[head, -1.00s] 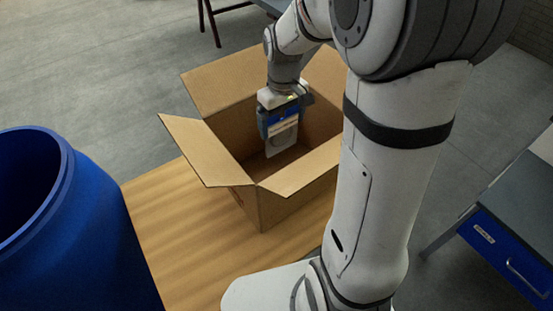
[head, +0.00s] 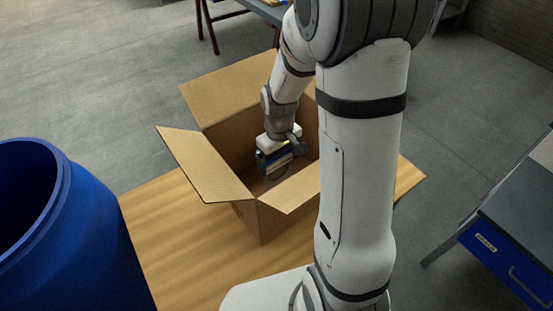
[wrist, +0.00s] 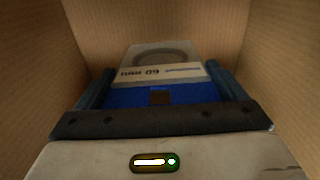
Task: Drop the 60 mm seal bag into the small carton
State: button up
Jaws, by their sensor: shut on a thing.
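The 60 mm seal bag is a clear bag with a blue header, a pale label strip and a dark ring inside. It shows in the wrist view (wrist: 162,72), and its label reads "60 mm" upside down. My gripper (head: 275,163) is shut on the bag's blue header, with a finger at each side in the wrist view (wrist: 162,88). The small carton (head: 180,165) is an open brown box with its flaps spread. My gripper and the bag are down inside it, between its walls. In the head view the bag's lower part is hard to make out.
The carton stands on a wooden surface (head: 185,235). A large blue barrel (head: 75,240) stands at the left. A bench with a blue drawer (head: 505,255) is at the right, and a table with dark red legs (head: 207,25) is at the back.

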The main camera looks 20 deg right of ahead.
jog(key=shift+s, duration=0.1)
jog(key=shift+f+b, duration=0.6)
jog(key=shift+f, duration=0.05)
jog(key=o, duration=1)
jog(key=shift+o, duration=0.2)
notch_tip(320, 180, up, 13)
jog(key=p, duration=0.1)
send_over(279, 159)
jog(key=shift+r, duration=0.2)
